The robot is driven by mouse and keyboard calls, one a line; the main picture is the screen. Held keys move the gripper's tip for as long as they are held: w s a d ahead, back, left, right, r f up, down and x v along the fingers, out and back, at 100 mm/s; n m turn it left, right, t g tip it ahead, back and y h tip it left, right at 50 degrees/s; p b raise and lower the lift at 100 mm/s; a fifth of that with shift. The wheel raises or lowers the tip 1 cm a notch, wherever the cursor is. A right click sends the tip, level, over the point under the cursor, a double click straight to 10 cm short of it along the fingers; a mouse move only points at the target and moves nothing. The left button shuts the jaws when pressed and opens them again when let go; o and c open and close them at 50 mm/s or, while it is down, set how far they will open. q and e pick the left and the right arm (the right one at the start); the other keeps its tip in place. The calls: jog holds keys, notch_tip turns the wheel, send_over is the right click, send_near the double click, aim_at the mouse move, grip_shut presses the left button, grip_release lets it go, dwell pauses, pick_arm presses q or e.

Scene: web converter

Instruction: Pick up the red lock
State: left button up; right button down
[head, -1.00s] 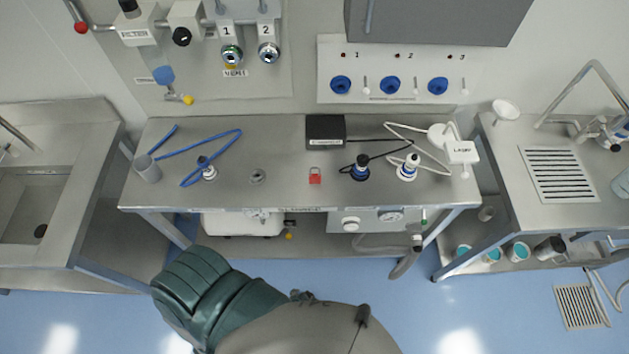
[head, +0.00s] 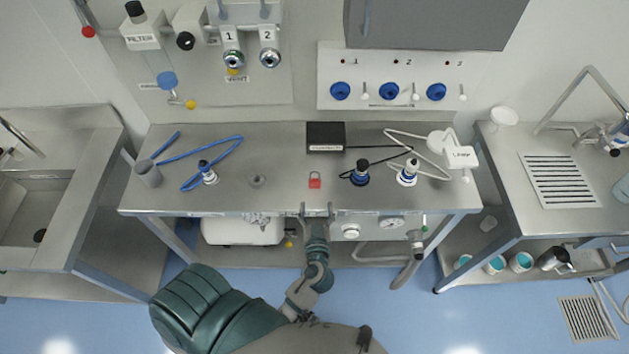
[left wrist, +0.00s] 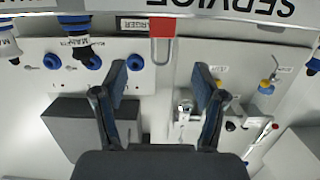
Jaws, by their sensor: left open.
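My left gripper (head: 317,211) is at the table's front edge, just in front of the lock, open and empty. In the left wrist view the red lock (left wrist: 162,27) shows at the top, beyond and between the two open fingers (left wrist: 160,82), with its shackle hanging down in the picture. The fingers do not touch it. My right gripper is in neither view.
A black box (head: 325,136) stands behind the lock. The surface right around the lock is clear.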

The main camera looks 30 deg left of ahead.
aim_at(315, 183)
pick_arm(q)
jog(key=p+x, duration=0.1)
jog(key=x, duration=0.5)
jog(key=shift+w+a+f, duration=0.1)
jog(key=shift+w, duration=0.15)
jog(key=p+x, duration=0.2)
jog(key=x, duration=0.2)
jog(key=shift+w+a+f, duration=0.1)
jog(key=shift+w+a, duration=0.1)
jog(key=shift+a, duration=0.1)
jog(key=shift+w+a+f, duration=0.2)
jog(key=shift+d, duration=0.1)
jog(key=c, duration=1.3)
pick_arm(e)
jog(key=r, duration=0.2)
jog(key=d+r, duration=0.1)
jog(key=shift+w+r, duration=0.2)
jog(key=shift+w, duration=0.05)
